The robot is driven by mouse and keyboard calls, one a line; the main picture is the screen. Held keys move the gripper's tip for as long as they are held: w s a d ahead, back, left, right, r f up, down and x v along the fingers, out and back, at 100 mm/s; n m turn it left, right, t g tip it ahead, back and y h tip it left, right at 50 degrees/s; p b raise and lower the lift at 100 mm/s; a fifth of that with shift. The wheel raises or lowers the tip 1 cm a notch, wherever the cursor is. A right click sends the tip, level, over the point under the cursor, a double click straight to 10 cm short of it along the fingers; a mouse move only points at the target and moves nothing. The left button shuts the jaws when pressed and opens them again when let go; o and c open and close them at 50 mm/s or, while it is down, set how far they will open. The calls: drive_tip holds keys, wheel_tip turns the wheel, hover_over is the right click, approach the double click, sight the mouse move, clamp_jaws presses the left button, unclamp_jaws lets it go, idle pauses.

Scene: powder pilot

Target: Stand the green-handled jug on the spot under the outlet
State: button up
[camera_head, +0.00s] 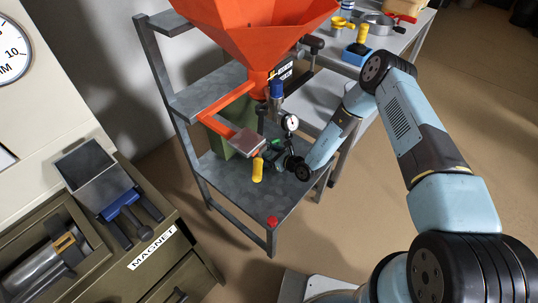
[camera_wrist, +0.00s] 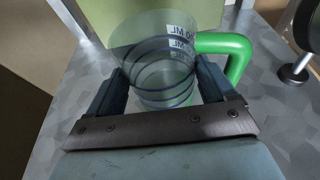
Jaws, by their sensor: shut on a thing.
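The clear jug (camera_wrist: 158,58) with a green handle (camera_wrist: 238,48) stands between my gripper's (camera_wrist: 160,84) two fingers in the wrist view. The fingers are shut on its sides, and the handle points right. The jug looks upright over the grey metal shelf (camera_wrist: 275,125); I cannot tell whether its base touches it. In the head view my gripper (camera_head: 284,160) is low in the stand beneath the orange hopper (camera_head: 255,30), and the jug is mostly hidden there. The outlet and the spot under it are not clearly visible.
A green block (camera_head: 218,140) stands behind the jug. A dial gauge (camera_head: 291,122), a yellow handle (camera_head: 257,170) and an orange arm (camera_head: 228,105) crowd the stand. A red button (camera_head: 272,221) sits at the shelf's front corner. A side table (camera_head: 395,40) holds small tools.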

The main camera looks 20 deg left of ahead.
drive_tip(key=shift+f, duration=0.5)
drive_tip(key=o, duration=0.9)
drive_tip(key=v, duration=1.4)
idle(0.6)
idle(0.4)
drive_tip(key=shift+w+r, duration=0.1)
